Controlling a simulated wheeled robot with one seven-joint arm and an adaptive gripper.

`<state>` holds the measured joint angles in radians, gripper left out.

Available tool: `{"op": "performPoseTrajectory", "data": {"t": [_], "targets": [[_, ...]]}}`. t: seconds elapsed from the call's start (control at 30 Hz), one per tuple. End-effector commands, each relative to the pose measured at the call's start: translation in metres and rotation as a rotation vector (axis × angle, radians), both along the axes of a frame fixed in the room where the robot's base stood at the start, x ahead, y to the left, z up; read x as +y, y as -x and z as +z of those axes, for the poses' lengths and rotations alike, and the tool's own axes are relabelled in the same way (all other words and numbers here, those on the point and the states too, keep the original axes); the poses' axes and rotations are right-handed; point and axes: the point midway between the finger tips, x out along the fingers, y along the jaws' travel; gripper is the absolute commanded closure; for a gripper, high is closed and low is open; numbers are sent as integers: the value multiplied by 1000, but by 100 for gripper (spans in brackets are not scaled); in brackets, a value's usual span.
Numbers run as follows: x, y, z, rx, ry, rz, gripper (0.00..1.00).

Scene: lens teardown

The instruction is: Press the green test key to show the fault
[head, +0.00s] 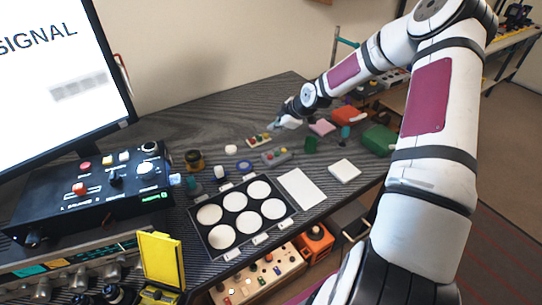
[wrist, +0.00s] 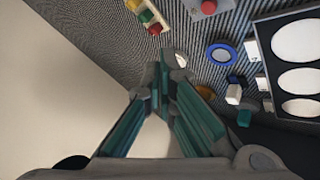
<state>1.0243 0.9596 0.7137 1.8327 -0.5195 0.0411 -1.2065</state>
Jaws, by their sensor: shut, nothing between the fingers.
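My gripper (head: 273,127) is shut and empty above the back of the dark table; its teal fingers (wrist: 164,75) point away from the wrist camera. A small cream strip (head: 259,140) with coloured keys lies just below and left of it in the head view. In the wrist view a green key (wrist: 146,16) sits on that strip between a yellow and a red one, beyond the fingertips and apart from them. A grey box (head: 275,157) with a red button (wrist: 208,7) lies nearby. No label shows which green part is the test key.
A monitor (head: 60,85) reading "SIGNAL" stands at the left above a black control box (head: 95,195). A tray with white round wells (head: 245,240), a blue ring (head: 244,166), white cards (head: 301,188) and a green block (head: 379,139) crowd the table.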

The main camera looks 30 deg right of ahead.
Motion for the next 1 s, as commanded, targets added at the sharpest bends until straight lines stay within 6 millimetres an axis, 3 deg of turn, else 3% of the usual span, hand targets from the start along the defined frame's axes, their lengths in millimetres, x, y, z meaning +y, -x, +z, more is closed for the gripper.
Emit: {"op": "performPoseTrajectory", "data": {"t": [0.3,0.77,1.0], "targets": [[-25,-10,-13,-105,-17,-8,100],[-26,-10,-16,-110,-16,-8,100],[-26,-12,-40,-108,-18,-9,100]]}}
